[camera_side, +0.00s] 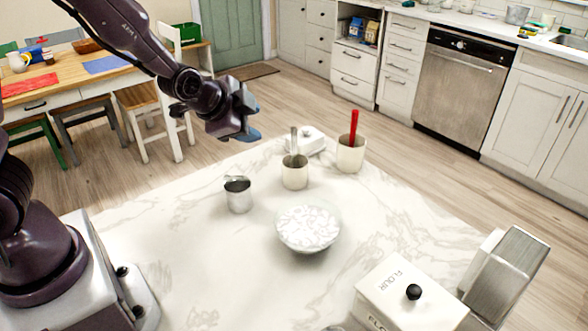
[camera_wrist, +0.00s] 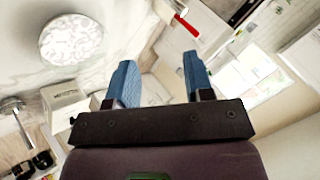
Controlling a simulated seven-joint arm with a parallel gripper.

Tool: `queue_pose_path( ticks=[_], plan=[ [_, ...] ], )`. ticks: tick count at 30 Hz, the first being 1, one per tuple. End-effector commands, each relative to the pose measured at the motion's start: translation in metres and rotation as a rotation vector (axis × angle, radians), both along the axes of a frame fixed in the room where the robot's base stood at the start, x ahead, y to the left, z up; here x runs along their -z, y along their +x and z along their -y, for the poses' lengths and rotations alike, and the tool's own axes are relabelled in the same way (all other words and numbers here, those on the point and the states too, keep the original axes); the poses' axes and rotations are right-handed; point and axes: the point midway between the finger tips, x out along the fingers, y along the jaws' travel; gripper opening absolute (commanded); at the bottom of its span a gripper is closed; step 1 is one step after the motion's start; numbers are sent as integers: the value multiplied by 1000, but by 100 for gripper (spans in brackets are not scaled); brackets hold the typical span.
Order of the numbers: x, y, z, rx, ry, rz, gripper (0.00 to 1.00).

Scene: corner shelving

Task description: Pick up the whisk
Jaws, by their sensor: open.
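No whisk wires show clearly in either view. A cream cup (camera_side: 295,178) on the marble counter holds a grey-handled utensil (camera_side: 294,140); its head is hidden inside, so I cannot tell if it is the whisk. A larger cream cup (camera_side: 350,158) to its right holds a red-handled utensil (camera_side: 353,124), whose red handle also shows in the wrist view (camera_wrist: 187,25). My gripper (camera_side: 246,134) is up and to the left of these cups in the side view, apart from them. In the wrist view my gripper's blue fingers (camera_wrist: 158,64) are spread with nothing between them.
A metal cup (camera_side: 239,198) and a patterned round bowl (camera_side: 308,228) stand on the counter (camera_side: 190,275). A white lidded dish (camera_side: 305,141) sits behind the cups. A flour canister (camera_side: 402,300) and a metal-faced box (camera_side: 505,275) stand at front right.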

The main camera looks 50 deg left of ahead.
Motion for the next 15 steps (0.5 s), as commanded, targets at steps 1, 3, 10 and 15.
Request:
queue_pose_path(
  ticks=[1,3,10,15],
  plan=[
    [19,7,-8,42,105,-1,47],
    [37,17,-20,103,261,17,47],
    [80,34,-54,354,861,50,47],
    [96,37,-63,587,1360,76,47]
  ],
)
